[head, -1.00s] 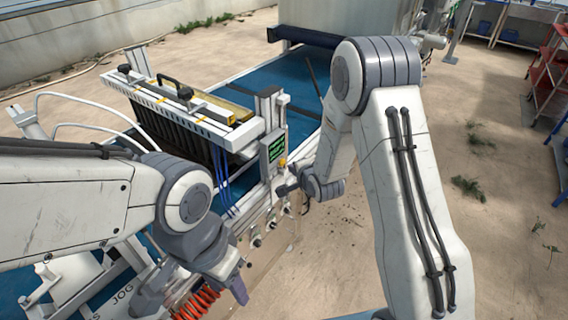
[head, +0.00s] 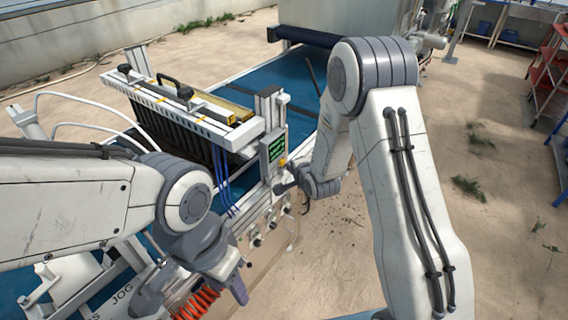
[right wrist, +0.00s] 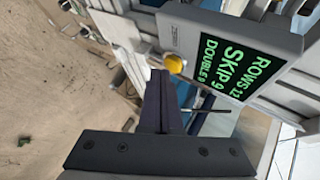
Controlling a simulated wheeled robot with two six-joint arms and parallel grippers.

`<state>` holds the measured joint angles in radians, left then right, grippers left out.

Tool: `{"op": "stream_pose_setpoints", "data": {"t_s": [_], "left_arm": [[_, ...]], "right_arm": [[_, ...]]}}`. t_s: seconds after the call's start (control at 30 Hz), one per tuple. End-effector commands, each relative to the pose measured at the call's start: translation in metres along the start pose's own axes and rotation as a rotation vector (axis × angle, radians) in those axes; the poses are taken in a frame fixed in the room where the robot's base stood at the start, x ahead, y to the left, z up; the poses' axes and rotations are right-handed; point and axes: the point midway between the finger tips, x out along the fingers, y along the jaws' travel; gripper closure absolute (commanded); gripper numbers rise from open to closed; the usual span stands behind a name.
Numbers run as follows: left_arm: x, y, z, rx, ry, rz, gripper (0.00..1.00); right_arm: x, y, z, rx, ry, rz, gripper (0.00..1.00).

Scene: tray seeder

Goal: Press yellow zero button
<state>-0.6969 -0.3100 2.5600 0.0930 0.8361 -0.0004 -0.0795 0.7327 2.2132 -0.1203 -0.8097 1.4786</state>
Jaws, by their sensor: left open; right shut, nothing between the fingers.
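The yellow button (right wrist: 174,64) sits at the edge of the display unit in the right wrist view. It also shows small, below the screen, in the head view (head: 282,161). The display (right wrist: 236,72) has green text with ROWS 12, SKIP 9 and DOUBLE 9. My right gripper (right wrist: 158,74) is shut and empty, its fingertips close beside the button; I cannot tell whether they touch. My left gripper (head: 240,278) is open at the lower left, away from the button.
The seeder's head (head: 190,110) with its black handles stands left of the display over the blue bed (head: 285,80). Several knobs (head: 257,240) line the front rail below. Blue tubes (head: 222,185) hang near the display post. Open sandy floor lies to the right.

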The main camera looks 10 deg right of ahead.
Motion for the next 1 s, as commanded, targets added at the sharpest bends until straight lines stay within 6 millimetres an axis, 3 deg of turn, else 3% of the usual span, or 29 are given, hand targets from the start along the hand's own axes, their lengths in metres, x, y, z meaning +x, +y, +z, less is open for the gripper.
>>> {"op": "stream_pose_setpoints", "data": {"t_s": [1.0], "left_arm": [[0.0010, -0.0001, 0.0001, 0.000, 0.000, 0.000, 0.50]], "right_arm": [[0.0060, -0.0043, 0.0044, -0.001, 0.000, -0.001, 1.00]]}}
